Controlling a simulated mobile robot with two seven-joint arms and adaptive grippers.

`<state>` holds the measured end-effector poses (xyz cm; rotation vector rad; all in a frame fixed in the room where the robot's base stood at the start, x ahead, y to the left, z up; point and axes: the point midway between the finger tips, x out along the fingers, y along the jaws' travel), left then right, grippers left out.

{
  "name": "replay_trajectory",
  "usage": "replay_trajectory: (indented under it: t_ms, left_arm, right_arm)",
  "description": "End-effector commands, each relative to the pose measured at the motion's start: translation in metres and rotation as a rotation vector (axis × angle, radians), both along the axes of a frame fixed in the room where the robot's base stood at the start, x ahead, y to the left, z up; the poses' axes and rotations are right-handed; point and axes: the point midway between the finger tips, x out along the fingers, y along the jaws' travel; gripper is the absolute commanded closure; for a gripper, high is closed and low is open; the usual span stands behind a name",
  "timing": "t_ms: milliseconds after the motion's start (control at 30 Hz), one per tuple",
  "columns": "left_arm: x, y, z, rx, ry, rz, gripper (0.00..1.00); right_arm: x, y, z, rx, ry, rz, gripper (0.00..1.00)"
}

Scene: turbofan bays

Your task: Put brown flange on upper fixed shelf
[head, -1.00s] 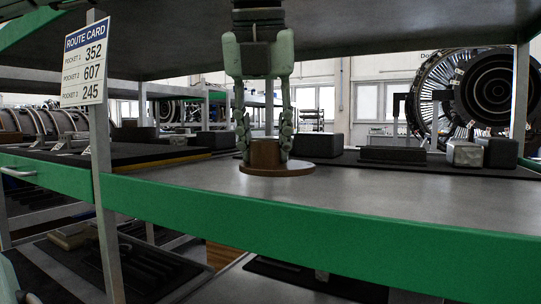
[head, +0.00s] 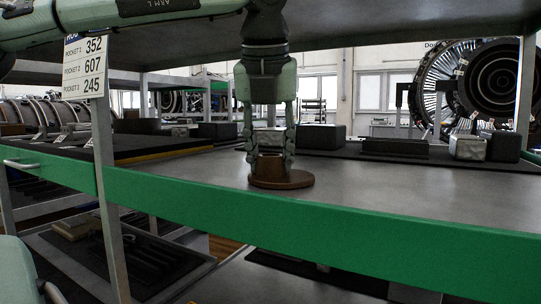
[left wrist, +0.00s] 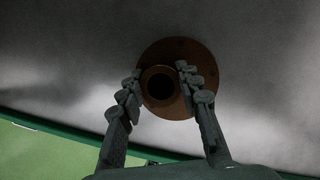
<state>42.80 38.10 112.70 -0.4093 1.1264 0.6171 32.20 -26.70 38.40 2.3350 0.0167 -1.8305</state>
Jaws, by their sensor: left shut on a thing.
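The brown flange (head: 285,180) is a round disc with a raised hollow collar, resting flat on or just above the grey shelf (head: 400,190) behind the green front edge; any small gap under it cannot be told. My left gripper (head: 270,160) points down with its fingers shut on the collar. In the left wrist view the fingers of the left gripper (left wrist: 160,85) sit on both sides of the collar, and the flange (left wrist: 200,60) shows its dark central hole. My right gripper is not in view.
The green front rail (head: 300,225) runs along the shelf's edge. Dark blocks (head: 320,137) and a pale block (head: 469,148) stand at the back. A post with a route card (head: 86,66) is at the left. An upper panel hangs overhead. Shelf room right of the flange is clear.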

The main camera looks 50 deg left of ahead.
Motion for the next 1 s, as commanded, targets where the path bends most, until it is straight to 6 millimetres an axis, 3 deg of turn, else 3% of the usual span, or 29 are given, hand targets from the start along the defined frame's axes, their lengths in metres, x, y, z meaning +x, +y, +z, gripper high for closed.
replay_trajectory:
  t_ms: [67, 100, 233, 567, 733, 900, 933, 1000]
  left_arm:
    - [0.0, 0.0, -0.001, 0.0, -0.004, 0.0, 1.0]
    - [0.0, 0.0, -0.001, 0.0, 0.0, 0.0, 0.63]
    - [0.0, 0.0, -0.001, 0.0, 0.0, 0.0, 0.47]
    - [0.0, 0.0, 0.0, 0.0, 0.0, 0.0, 0.46]
    - [-0.004, -0.004, 0.016, 0.001, -0.003, 0.001, 0.46]
    - [-0.015, -0.013, 0.052, 0.003, -0.004, 0.002, 0.46]
    - [-0.022, -0.019, 0.048, 0.003, -0.003, -0.002, 0.46]
    - [-0.036, -0.031, 0.046, 0.003, -0.003, -0.003, 0.46]
  right_arm:
    - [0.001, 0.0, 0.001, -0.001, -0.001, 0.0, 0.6]
    - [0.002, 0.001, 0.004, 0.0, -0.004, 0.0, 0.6]
    - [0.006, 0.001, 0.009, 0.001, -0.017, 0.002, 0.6]
    - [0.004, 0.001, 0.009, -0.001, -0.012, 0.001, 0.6]
    - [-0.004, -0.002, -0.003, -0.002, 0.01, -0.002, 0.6]
    - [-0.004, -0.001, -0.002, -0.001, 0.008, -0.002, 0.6]
    - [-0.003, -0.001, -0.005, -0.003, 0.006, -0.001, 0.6]
    - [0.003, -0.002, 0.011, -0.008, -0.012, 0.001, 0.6]
